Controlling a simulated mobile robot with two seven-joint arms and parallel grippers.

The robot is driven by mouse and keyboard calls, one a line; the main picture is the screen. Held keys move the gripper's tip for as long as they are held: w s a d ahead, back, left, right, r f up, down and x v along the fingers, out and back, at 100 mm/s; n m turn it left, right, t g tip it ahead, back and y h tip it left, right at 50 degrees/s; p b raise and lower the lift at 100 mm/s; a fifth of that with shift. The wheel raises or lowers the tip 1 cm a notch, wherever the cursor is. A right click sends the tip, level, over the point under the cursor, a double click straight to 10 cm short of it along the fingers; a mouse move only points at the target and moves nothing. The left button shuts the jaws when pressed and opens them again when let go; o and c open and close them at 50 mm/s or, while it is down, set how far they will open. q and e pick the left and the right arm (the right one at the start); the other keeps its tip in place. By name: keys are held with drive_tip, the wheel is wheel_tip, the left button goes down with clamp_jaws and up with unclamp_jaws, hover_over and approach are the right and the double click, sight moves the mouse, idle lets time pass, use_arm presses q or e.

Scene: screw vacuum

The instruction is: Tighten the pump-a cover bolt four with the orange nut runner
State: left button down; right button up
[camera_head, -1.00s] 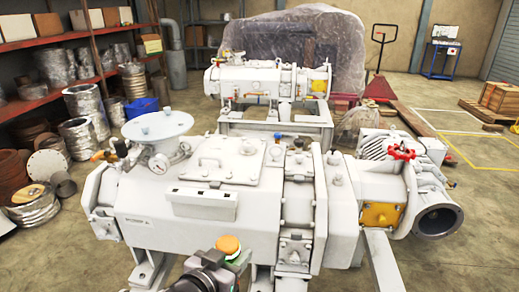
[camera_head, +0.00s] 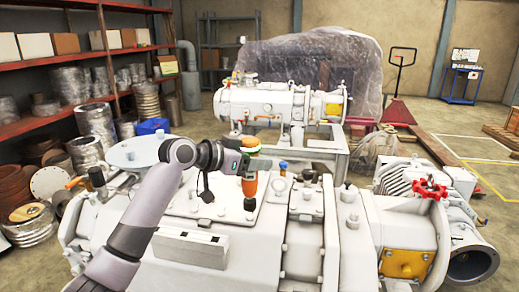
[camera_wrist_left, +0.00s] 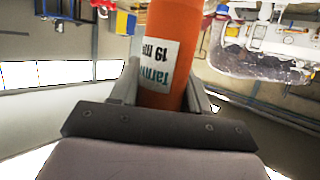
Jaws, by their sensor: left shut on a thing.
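My left gripper (camera_head: 243,165) is shut on the orange nut runner (camera_head: 249,186), which stands roughly upright in it. The near white pump (camera_head: 250,264) carries a flat cover plate (camera_head: 184,207) on top. The tool's lower end appears over the plate's right part; I cannot tell whether it touches. Bolt four cannot be singled out. My right gripper is out of view.
A round pale flange (camera_head: 133,152) stands left of the cover, partly behind my arm. A red handwheel (camera_head: 430,189) and yellow plate (camera_head: 403,264) are at the right. A second white pump (camera_head: 285,101) stands behind. Shelves (camera_head: 80,60) line the left wall.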

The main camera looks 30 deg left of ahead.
use_arm(q)
drive_tip(key=shift+w+a+r+m+h, duration=0.15)
drive_tip(key=shift+w+r, duration=0.1)
drive_tip(key=shift+r, duration=0.4)
drive_tip(key=shift+w+a+r+m+h, duration=0.15)
drive_tip(key=shift+w+r, duration=0.1)
drive_tip(key=shift+r, duration=0.35)
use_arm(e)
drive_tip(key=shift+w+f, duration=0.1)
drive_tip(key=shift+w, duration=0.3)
use_arm(q)
drive_tip(key=shift+s+f, duration=0.1)
wheel_tip(320, 180, down, 6)
drive_tip(key=b, duration=0.2)
drive_tip(key=shift+r+b, duration=0.25)
drive_tip(key=shift+b, duration=0.15)
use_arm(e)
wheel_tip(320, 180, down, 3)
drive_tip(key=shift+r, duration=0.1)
use_arm(q)
drive_tip(key=shift+p, duration=0.45)
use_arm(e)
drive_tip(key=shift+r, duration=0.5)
